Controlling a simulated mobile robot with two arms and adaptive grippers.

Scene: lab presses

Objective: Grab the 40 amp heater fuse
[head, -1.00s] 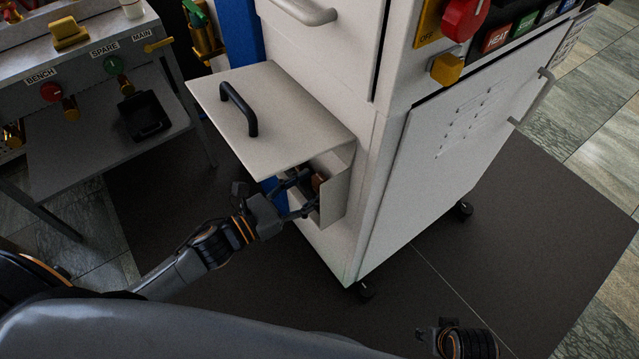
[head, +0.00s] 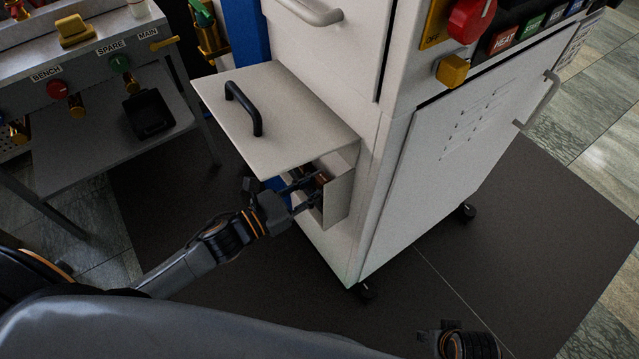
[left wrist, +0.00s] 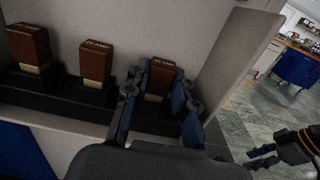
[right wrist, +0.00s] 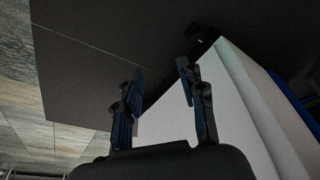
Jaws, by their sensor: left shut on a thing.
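In the left wrist view, several brown fuses with pale lower bands stand in a row on a black holder (left wrist: 62,105) inside the box. My left gripper (left wrist: 161,82) is shut on the rightmost fuse (left wrist: 160,72), one finger on each side of it. That fuse is upright at the holder, and its lower end is partly hidden by the fingers. The labels end in "AMP", but their numbers are too small to read. In the head view my left gripper (head: 306,189) reaches into the box under its raised lid (head: 285,130). My right gripper (right wrist: 160,92) is open and empty.
The white press cabinet (head: 395,190) stands right of the box on wheels. The box's side wall (left wrist: 235,60) is close to the right of my left gripper. A bench (head: 105,170) with a black tray (head: 148,115) stands at the left.

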